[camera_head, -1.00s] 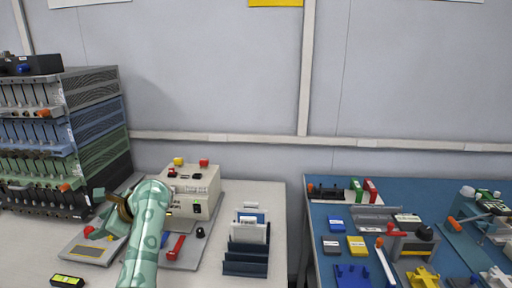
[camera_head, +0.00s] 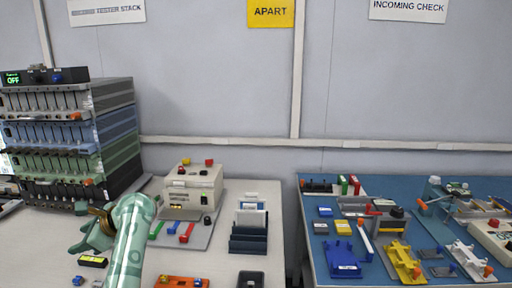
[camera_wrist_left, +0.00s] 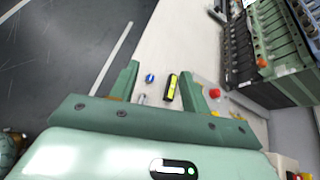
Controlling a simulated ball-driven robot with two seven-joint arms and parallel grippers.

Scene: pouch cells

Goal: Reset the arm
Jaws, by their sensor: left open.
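My left arm comes in from the bottom left of the head view, and its green gripper (camera_head: 84,240) is above the left part of the white table. In the left wrist view the gripper's two fingers (camera_wrist_left: 158,85) stand apart with nothing held between them. A yellow and black block (camera_head: 92,261) lies on the table just below the gripper. In the wrist view the block (camera_wrist_left: 172,87) shows past the fingertips, near the right finger, with a small blue knob (camera_wrist_left: 150,78) left of it. My right gripper is not in the head view.
A tall rack (camera_head: 115,140) stands left of the gripper. A beige tester box (camera_head: 192,190), a dark slotted holder (camera_head: 249,244) and an orange tray (camera_head: 172,282) are on the white table. A blue table (camera_head: 300,215) with several fixtures stands at the right, across a gap.

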